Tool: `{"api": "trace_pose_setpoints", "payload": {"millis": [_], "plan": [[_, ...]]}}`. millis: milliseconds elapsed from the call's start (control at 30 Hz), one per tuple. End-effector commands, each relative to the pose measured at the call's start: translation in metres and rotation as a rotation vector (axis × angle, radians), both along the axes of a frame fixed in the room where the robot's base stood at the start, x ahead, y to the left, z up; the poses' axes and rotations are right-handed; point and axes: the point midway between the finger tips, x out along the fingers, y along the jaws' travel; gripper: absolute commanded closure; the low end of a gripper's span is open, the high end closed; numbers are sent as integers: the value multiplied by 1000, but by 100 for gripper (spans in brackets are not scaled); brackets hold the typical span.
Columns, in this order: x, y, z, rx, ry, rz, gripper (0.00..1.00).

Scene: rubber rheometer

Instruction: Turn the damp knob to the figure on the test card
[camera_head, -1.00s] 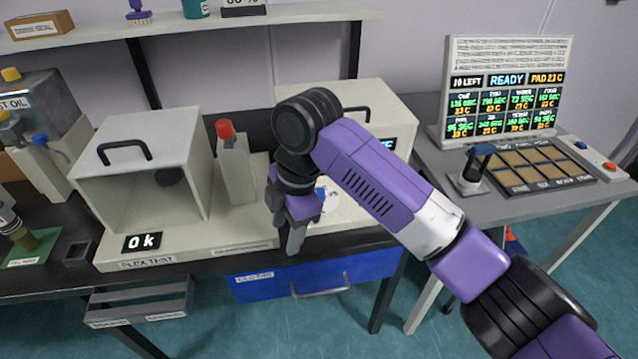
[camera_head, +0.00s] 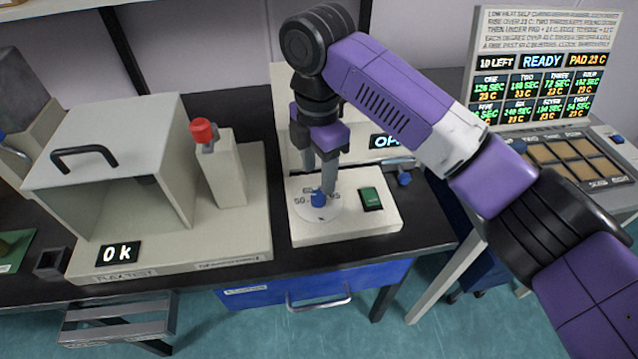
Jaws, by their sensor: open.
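A blue knob (camera_head: 319,198) sits on a round white dial (camera_head: 318,212) with small figures around it, on the pale base (camera_head: 347,232) of a box on the bench. The figures are too small to read surely. My gripper (camera_head: 319,176) points down over the dial with its two grey fingers apart. The fingertips are just above or beside the knob; I cannot tell whether they touch it. The box display (camera_head: 385,141) is partly hidden by my arm. I cannot make out a test card.
A green button (camera_head: 371,198) sits right of the dial. An open-fronted tester (camera_head: 120,150) reading "0 k" and a red-capped post (camera_head: 222,175) stand to the left. A results panel (camera_head: 540,75) and heated pad (camera_head: 565,160) are at the right.

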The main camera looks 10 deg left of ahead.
Motion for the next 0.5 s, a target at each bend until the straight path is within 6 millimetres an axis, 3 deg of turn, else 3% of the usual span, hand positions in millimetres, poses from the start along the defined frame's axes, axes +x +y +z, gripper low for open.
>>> {"api": "trace_pose_setpoints", "payload": {"millis": [300, 500], "plan": [[0, 0, -47, 0, 1, 0, 49], [0, 0, -58, -1, 1, 0, 49]]}}
